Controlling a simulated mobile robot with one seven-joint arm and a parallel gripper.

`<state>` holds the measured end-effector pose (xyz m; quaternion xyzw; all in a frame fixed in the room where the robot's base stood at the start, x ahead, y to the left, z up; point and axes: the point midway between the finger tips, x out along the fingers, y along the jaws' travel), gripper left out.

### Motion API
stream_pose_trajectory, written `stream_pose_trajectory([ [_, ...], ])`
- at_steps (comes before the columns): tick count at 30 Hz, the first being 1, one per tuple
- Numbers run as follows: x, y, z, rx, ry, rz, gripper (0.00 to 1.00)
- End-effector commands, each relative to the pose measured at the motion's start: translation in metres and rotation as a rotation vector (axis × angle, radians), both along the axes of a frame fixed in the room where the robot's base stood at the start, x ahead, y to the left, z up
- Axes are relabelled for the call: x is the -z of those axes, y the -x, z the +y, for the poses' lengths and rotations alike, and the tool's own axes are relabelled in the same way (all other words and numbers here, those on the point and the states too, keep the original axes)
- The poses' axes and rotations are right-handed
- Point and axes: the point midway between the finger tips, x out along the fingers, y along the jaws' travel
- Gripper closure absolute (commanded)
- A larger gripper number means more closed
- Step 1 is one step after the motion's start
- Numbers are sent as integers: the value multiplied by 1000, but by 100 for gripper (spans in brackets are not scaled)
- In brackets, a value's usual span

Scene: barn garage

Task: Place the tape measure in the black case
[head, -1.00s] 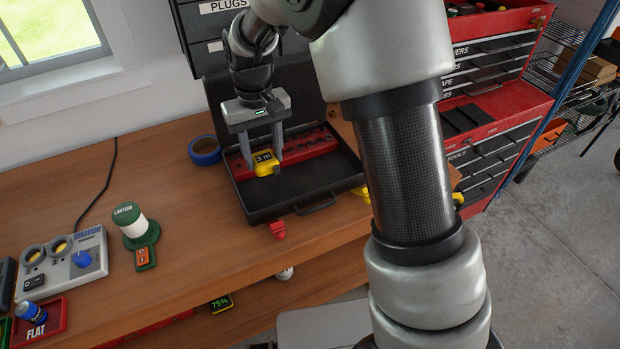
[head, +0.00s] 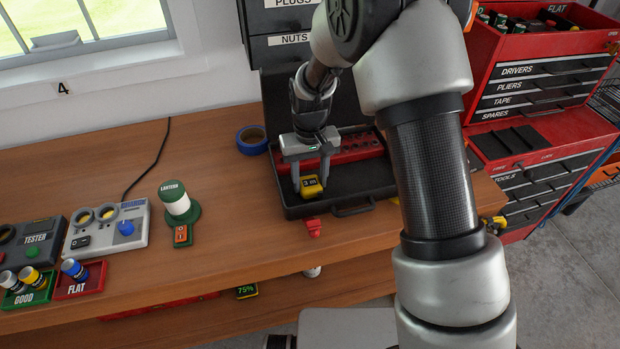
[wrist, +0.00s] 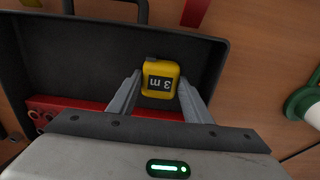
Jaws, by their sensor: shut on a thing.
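A red socket strip (head: 358,147) lies along the back of the case. A blue tape roll (head: 252,140) is left of the case, and a red object (head: 314,227) is in front. A green lantern (head: 178,203) stands farther left. The bench between lantern and case is clear.

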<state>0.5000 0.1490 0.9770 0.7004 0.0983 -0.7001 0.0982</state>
Motion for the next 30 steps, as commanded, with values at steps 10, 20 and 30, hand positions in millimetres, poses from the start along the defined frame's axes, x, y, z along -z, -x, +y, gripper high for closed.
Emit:
stream_pose_trajectory([
  [10, 3, 0, 0, 0, 0, 0, 36],
  [20, -3, 0, 0, 0, 0, 0, 36],
  [30, -63, -1, 0, -1, -2, -6, 36],
])
